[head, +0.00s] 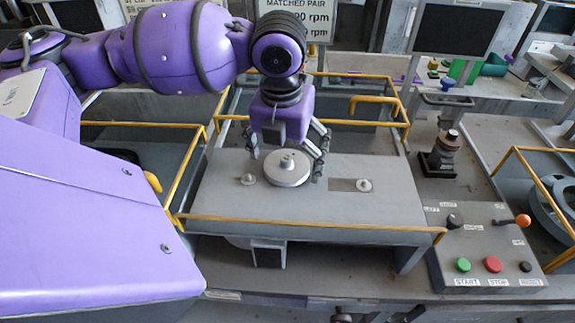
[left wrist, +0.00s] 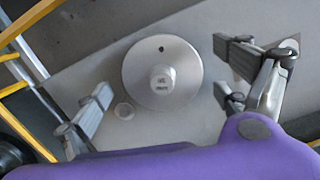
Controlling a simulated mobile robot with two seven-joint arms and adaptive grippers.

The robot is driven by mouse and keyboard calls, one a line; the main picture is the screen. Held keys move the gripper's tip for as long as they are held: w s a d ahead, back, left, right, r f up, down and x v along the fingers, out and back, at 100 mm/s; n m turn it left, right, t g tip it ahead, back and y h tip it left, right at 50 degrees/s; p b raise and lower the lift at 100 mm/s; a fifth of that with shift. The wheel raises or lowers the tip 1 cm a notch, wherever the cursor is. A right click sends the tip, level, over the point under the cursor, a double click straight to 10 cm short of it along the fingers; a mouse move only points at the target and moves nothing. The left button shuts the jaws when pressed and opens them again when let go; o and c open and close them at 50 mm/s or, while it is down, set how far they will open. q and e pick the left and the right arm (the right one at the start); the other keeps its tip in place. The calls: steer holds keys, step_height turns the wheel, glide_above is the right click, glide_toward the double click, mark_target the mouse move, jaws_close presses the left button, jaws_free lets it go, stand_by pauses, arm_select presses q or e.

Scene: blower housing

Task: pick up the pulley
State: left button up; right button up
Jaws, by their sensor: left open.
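The pulley (head: 287,169) is a light grey disc with a raised hub, lying flat on the grey housing plate (head: 225,205). In the left wrist view the pulley (left wrist: 140,72) shows from above, with its hub near the middle and a small dark hole beside it. My left gripper (head: 288,150) is over the pulley, open and empty. In the left wrist view its fingers (left wrist: 160,105) stand wide apart on either side of the disc, and I see no contact. My right gripper is not in view.
Small round knobs stand left (head: 248,179) and right (head: 364,185) of the pulley. Yellow rails (head: 310,226) border the plate. A control box (head: 485,240) with green and red buttons and an orange-tipped lever is at right. A dark post (head: 443,155) stands behind it.

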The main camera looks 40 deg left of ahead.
mark_target(286, 156)
arm_select(q)
steer(key=c, duration=1.3)
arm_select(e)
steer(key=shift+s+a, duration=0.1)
arm_select(q)
steer(key=shift+r, duration=0.15)
steer(key=shift+r, duration=0.3)
step_height(286, 156, up, 2)
steer(key=shift+w+r, duration=0.1)
steer(key=shift+s+d+r+p, duration=1)
steer(key=shift+s+r, duration=1.1)
steer(key=shift+r, duration=0.4)
steer(key=shift+s+d+r+p, duration=1)
steer(key=shift+s+r, duration=1.1)
steer(key=shift+r, duration=0.35)
steer(key=shift+s+d+r+p, duration=0.85)
steer(key=shift+s+d+r, duration=0.25)
steer(key=shift+s+r, duration=1.2)
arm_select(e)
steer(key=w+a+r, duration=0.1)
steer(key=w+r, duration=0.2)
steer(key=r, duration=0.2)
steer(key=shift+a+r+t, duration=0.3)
